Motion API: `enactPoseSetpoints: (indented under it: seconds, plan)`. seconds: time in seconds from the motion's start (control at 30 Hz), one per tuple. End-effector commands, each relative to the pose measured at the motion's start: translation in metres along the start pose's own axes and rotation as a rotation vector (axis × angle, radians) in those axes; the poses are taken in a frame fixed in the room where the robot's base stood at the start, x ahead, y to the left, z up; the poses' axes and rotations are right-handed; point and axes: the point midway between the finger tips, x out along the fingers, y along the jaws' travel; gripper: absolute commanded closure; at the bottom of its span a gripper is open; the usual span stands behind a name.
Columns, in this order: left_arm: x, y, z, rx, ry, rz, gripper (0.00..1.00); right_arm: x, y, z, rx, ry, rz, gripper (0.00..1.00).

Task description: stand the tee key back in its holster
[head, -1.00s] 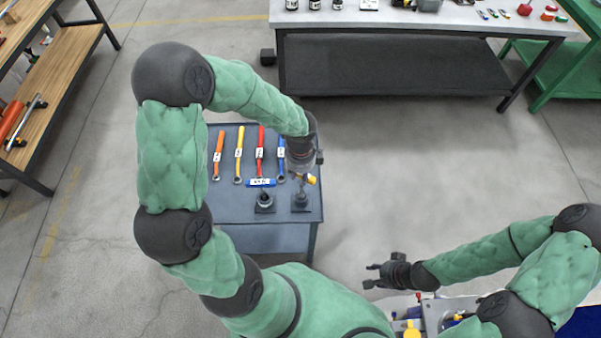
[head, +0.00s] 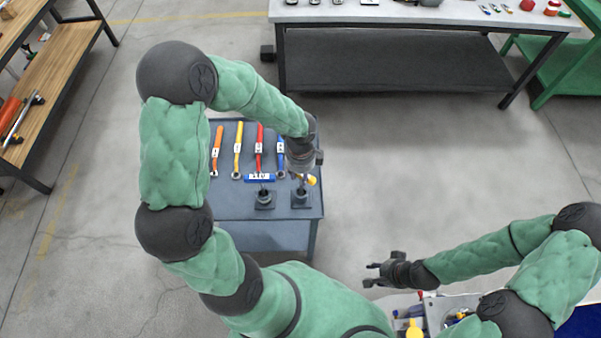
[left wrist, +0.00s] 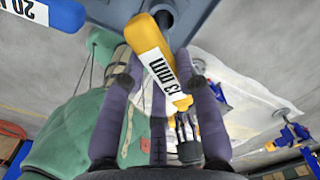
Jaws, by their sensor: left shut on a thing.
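The tee key has a yellow handle (left wrist: 165,65) marked 13 mm. My left gripper (left wrist: 165,85) is shut on that handle, which lies slanted between its fingers in the left wrist view. In the head view a bit of the yellow handle (head: 311,180) shows under my left gripper (head: 305,176), above the right-hand dark holster (head: 301,200) on the cart. Whether the key's shaft is inside the holster cannot be told. A blue-handled key (head: 259,178) marked 20 mm stands at the left-hand holster (head: 264,203). My right gripper (head: 378,274) is open and empty, away from the cart.
The grey-blue cart (head: 235,207) carries an orange wrench (head: 216,150), a yellow wrench (head: 238,150), a red wrench (head: 259,145) and a blue wrench (head: 281,150) behind the holsters. A workbench (head: 400,18) stands at the back. The floor right of the cart is clear.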

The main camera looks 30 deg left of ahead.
Motion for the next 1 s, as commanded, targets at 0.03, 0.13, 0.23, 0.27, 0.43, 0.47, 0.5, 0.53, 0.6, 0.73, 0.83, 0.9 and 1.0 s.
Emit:
enactPoseSetpoints:
  seconds: [0.03,0.13,0.23,0.27,0.43,0.47,0.5,0.53,0.6,0.73,0.83,0.9,1.0]
  plan:
    - [0.003,0.000,0.000,0.000,0.000,-0.001,1.00,0.002,0.001,0.000,0.000,0.000,0.000,0.60]
    - [0.006,0.000,0.000,-0.001,0.000,-0.001,1.00,0.005,0.002,0.000,0.000,0.000,0.000,0.60]
    - [0.010,0.000,0.000,-0.001,0.000,0.000,1.00,0.007,0.003,0.000,0.000,0.000,0.000,0.60]
    - [0.011,0.000,0.000,-0.001,0.000,0.000,1.00,0.008,0.003,0.000,0.000,0.000,0.000,0.60]
    - [0.015,0.000,0.000,-0.001,0.000,0.000,1.00,0.011,0.004,0.000,0.000,0.000,0.000,0.60]
    - [0.015,0.000,0.000,-0.001,0.000,0.000,1.00,0.011,0.004,0.000,0.000,0.000,0.000,0.60]
    - [0.015,0.000,0.000,-0.001,0.000,0.000,1.00,0.011,0.004,0.000,0.000,0.000,0.000,0.60]
    - [0.015,0.000,0.000,-0.001,0.000,0.000,1.00,0.011,0.004,0.000,0.000,0.000,0.000,0.60]
    - [0.015,0.000,0.000,-0.001,0.000,-0.001,1.00,0.011,0.004,0.000,0.000,0.000,0.000,0.60]
    - [0.015,0.000,0.000,-0.001,0.000,-0.001,0.57,0.010,0.004,0.000,0.000,0.000,0.000,0.60]
    - [0.015,0.000,0.000,-0.001,0.000,-0.001,0.41,0.010,0.004,0.000,0.000,0.000,0.000,0.60]
    - [0.015,0.000,0.000,-0.001,0.000,-0.001,0.41,0.010,0.004,0.000,0.000,0.000,0.000,0.60]
    - [0.015,0.000,0.000,-0.001,0.000,0.000,0.41,0.011,0.004,0.000,0.000,0.000,0.000,0.60]
